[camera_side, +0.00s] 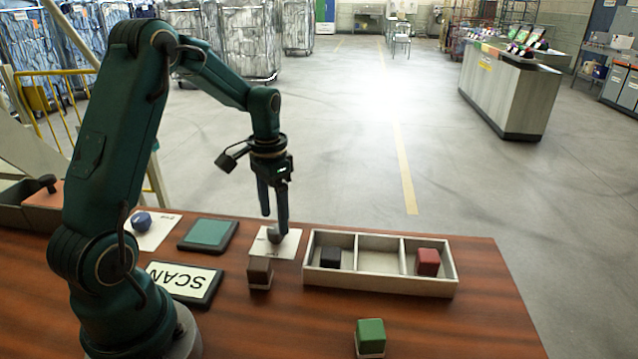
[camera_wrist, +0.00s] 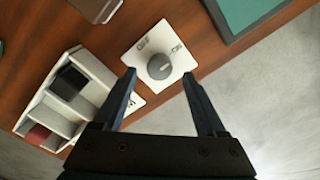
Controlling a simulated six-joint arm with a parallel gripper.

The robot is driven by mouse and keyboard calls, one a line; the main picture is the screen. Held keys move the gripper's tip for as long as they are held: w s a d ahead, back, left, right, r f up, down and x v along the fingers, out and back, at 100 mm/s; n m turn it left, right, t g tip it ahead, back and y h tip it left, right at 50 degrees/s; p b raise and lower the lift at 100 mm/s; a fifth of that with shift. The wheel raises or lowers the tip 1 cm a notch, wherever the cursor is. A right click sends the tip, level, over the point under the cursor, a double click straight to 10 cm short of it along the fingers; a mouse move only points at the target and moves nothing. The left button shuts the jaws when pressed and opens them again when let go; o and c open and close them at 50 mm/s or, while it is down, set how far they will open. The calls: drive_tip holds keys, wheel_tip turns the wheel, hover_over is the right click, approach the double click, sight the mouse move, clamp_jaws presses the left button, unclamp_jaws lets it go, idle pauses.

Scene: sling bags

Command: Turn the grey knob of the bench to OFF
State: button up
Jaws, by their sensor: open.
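The grey knob (camera_side: 274,236) sits on a white plate (camera_side: 290,249) on the bench; the knob also shows in the wrist view (camera_wrist: 159,66). In the wrist view its plate (camera_wrist: 135,55) carries the words OFF and ON at two of its edges. I cannot tell for sure which word the knob's mark points at. My gripper (camera_side: 274,224) points down over the knob. Its jaws (camera_wrist: 159,74) are open, with a fingertip on each side of the knob in the wrist view and a gap on both sides. I cannot tell whether the tips are level with the knob.
A brown block (camera_side: 260,272) stands just in front of the plate. A three-compartment tray (camera_side: 380,286) with black (camera_side: 330,258) and red (camera_side: 428,262) blocks is right of it. A SCAN pad (camera_side: 185,282), teal pad (camera_side: 208,234) and blue knob (camera_side: 141,221) lie left. A green block (camera_side: 370,336) is in front.

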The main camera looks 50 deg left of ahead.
sight(276, 233)
drive_tip(key=shift+f, duration=1.45)
clamp_jaws()
